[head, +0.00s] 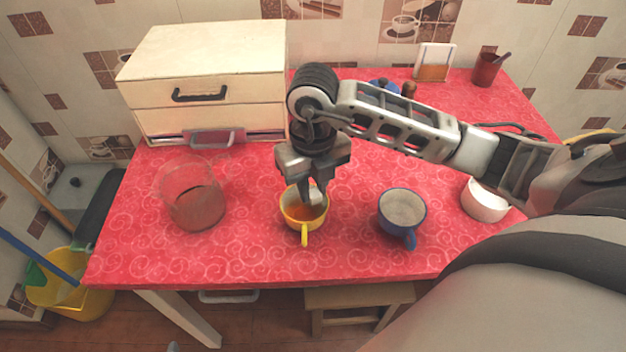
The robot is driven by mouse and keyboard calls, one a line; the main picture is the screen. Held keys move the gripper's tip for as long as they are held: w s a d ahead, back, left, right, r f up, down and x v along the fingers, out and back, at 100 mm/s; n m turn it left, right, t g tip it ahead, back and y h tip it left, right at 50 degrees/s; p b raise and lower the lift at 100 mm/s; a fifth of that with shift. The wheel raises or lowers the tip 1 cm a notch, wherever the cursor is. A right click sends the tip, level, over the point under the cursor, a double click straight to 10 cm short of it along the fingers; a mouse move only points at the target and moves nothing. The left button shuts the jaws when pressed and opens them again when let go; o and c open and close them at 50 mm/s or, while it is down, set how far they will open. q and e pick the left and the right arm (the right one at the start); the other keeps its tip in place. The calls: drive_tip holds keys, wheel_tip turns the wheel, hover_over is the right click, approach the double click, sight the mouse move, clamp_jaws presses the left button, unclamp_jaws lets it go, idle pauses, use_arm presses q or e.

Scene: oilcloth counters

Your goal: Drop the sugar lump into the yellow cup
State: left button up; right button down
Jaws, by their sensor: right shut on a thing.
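The yellow cup (291,219) stands upright on the red oilcloth counter, with its handle toward me and an orange-brown liquid inside. My right gripper (313,198) points down over the cup, with its fingertips at or just inside the rim. It is shut on a small white sugar lump (315,195), which is partly hidden by the fingers. My left gripper is not in view.
A blue cup (402,210) stands right of the yellow cup, and a clear glass container (190,195) stands to the left. A white bowl (484,201) is farther right. A cream drawer cabinet (205,75) fills the back left. The counter's (255,255) front strip is clear.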

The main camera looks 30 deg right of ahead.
sight(313, 192)
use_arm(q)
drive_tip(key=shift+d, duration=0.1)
use_arm(e)
drive_tip(key=c, duration=1.2)
unclamp_jaws()
use_arm(q)
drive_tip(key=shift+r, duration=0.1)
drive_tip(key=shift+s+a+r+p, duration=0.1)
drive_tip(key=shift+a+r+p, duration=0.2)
drive_tip(key=shift+p, duration=0.95)
use_arm(e)
wheel_tip(313, 192, up, 16)
drive_tip(key=shift+f, duration=0.1)
drive_tip(key=shift+s, duration=0.1)
